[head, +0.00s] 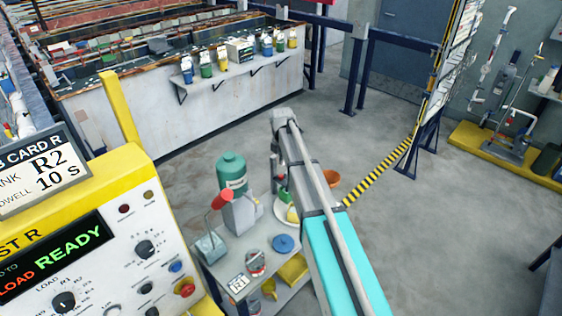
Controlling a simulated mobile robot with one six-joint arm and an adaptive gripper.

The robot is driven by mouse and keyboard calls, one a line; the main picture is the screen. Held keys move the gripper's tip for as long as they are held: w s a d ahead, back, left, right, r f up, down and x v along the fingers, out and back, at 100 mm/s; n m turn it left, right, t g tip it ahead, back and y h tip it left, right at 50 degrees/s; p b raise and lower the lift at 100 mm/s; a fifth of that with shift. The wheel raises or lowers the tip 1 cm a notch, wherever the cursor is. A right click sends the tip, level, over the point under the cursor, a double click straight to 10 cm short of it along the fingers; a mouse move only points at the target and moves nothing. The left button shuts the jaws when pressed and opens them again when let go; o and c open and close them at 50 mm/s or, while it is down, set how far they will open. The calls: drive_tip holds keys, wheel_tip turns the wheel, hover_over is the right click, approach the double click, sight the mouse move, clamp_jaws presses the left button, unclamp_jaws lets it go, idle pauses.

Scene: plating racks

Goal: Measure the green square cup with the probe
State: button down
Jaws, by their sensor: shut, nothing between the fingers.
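A small green block-like thing (285,197) sits at a white round dish (283,222) on the small bench, partly hidden behind my arm. It may be the green square cup, but it is too small to be sure. A yellow thing lies beside it in the dish. My arm rises from the bottom and bends at the top over the bench. My gripper is not visible; the arm covers the place where its end would be. I cannot make out the probe.
The bench (222,262) also holds a green bottle (231,172), a red-handled lever device (222,199), a round gauge (256,262) and a blue disc (283,243). A yellow control panel (110,235) stands left.

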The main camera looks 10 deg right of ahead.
wheel_tip(320, 180, up, 8)
drive_tip(key=p, duration=0.7)
idle(1.8)
drive_tip(key=s+f+m+b, duration=0.4)
drive_tip(key=s+m, duration=0.4)
drive_tip(key=s, duration=0.1)
drive_tip(key=s+d+f+m+b, duration=0.1)
drive_tip(key=s+f+m+b, duration=0.3)
drive_tip(key=s+m, duration=0.4)
drive_tip(key=s+d+f+m+b, duration=0.1)
drive_tip(key=s+f+m+b, duration=0.3)
drive_tip(key=s+m, duration=0.5)
drive_tip(key=s+f, duration=0.1)
drive_tip(key=s, duration=0.2)
drive_tip(key=shift+d+b, duration=0.15)
drive_tip(key=shift+b, duration=0.2)
